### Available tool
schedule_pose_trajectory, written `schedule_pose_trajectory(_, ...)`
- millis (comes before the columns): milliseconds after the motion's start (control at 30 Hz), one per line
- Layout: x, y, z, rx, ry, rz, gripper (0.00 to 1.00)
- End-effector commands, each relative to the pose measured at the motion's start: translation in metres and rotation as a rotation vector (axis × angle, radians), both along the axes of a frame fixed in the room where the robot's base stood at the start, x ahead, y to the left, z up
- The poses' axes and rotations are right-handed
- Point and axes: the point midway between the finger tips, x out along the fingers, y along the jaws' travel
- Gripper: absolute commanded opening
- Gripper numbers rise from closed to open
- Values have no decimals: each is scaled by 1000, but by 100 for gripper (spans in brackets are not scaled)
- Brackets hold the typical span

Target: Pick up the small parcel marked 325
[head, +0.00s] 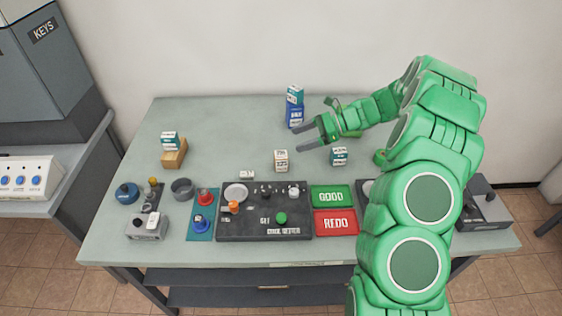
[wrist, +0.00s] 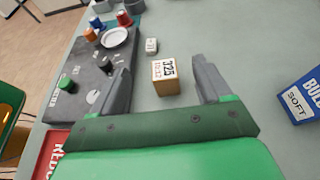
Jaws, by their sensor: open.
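The small parcel marked 325 (wrist: 165,78) is a tan box with a white label on top. It stands on the table in the wrist view, seen between my finger lines and apart from both fingers. In the head view, a small white-labelled box (head: 281,161) at the table's middle appears to be the same parcel. My gripper (head: 300,138) is open and empty, behind and slightly right of the parcel in the head view. In the wrist view, my gripper's fingers (wrist: 162,66) are spread wider than the parcel.
A blue box marked SOFT (wrist: 300,96) is right in the wrist view; a teal-white box sits on a blue one (head: 295,115). Another teal-white box (head: 339,156) stands right of the parcel. A dark control panel (head: 262,222) and red REDO pad (head: 336,223) lie in front.

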Motion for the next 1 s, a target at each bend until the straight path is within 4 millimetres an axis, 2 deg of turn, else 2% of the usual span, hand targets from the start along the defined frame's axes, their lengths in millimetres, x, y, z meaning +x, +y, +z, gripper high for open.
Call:
schedule_pose_trajectory(467,-1,0,-68,-1,2,0,78)
schedule_pose_trajectory(600,-2,16,-73,0,0,4,78)
schedule_pose_trajectory(867,-2,26,-77,-1,-2,2,78)
schedule_pose_trajectory(1000,-4,38,-82,-2,-2,3,78)
